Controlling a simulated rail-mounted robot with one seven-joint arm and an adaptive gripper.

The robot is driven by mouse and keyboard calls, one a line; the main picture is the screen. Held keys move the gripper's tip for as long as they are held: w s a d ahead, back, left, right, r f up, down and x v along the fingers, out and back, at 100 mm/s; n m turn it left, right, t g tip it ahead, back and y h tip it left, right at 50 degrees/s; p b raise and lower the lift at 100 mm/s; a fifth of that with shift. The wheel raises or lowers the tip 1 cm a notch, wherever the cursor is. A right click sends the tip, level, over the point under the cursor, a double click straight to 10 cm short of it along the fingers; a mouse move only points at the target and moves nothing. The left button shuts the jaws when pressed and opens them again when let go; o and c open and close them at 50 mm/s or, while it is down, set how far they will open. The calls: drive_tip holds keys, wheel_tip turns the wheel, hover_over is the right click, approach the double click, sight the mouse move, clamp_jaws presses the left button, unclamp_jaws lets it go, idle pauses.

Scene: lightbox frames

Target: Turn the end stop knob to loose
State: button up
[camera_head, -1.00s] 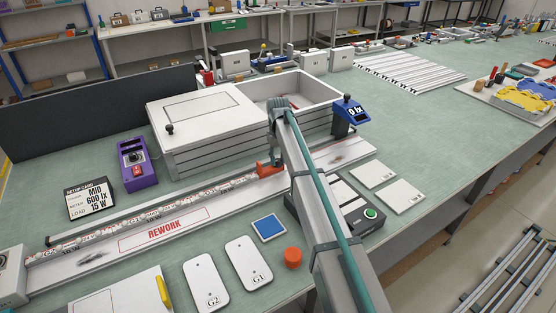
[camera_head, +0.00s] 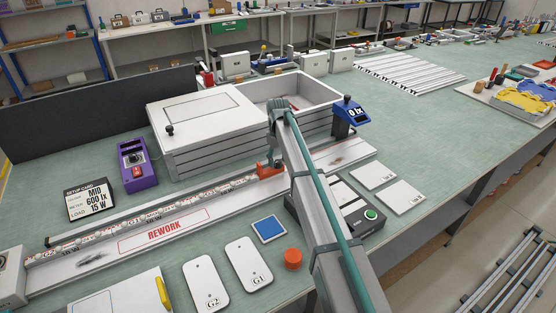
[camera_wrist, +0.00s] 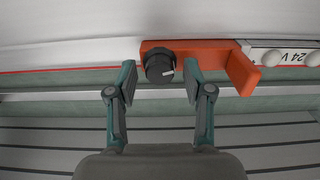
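The end stop is an orange bracket (camera_wrist: 205,50) with a round black knob (camera_wrist: 158,68) on its face, seen in the wrist view. A white mark on the knob points to the right. My gripper (camera_wrist: 160,75) is open, with one teal finger on each side of the knob. Gaps show between the fingers and the knob, so it is not gripped. In the head view the orange end stop (camera_head: 268,171) sits at the right end of the strip on the rail, next to my arm. My arm hides the gripper fingers and the knob there.
A white strip (camera_wrist: 285,55) marked 24 V adjoins the bracket. In the head view a white lightbox (camera_head: 200,115) stands behind the rail. A purple control box (camera_head: 137,165), blue meter (camera_head: 350,112) and orange cylinder (camera_head: 292,258) stand around.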

sight(278, 161)
drive_tip(key=shift+r, duration=0.1)
wheel_tip(278, 161, up, 12)
idle(0.7)
drive_tip(key=shift+d, duration=0.1)
